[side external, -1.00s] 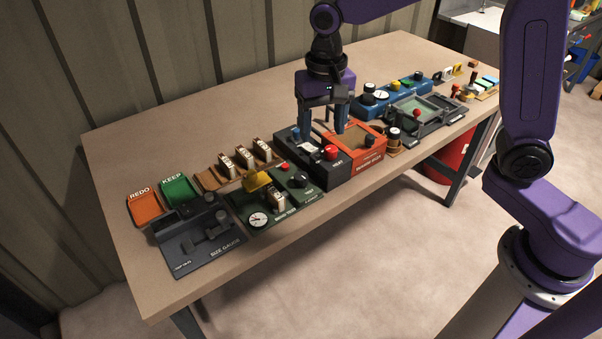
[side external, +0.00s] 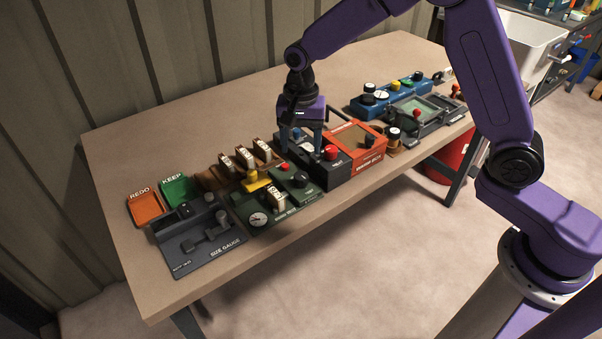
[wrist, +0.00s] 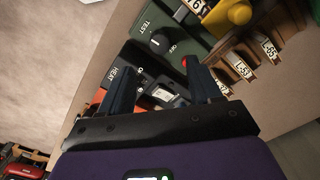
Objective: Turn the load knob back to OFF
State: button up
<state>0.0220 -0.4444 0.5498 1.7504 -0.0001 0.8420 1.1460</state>
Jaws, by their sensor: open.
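A black knob on the green test unit (side external: 272,207) fits the load knob (side external: 301,180). In the wrist view the knob (wrist: 158,43) has a white pointer line, with TEST and OFF lettered beside it. I cannot clearly tell which mark the line meets.
The red button (side external: 330,153) of the heat unit stands close to my right finger. A yellow part (side external: 255,181) and a white numbered block (side external: 276,199) sit on the green unit. Numbered blocks in wooden racks (side external: 245,157) stand behind. Bare bench (side external: 180,130) lies further back.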

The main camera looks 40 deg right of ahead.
aim_at(301, 175)
notch_tip(301, 175, down, 10)
jog(key=shift+r, duration=0.1)
dwell(0.4)
jog(key=c, duration=1)
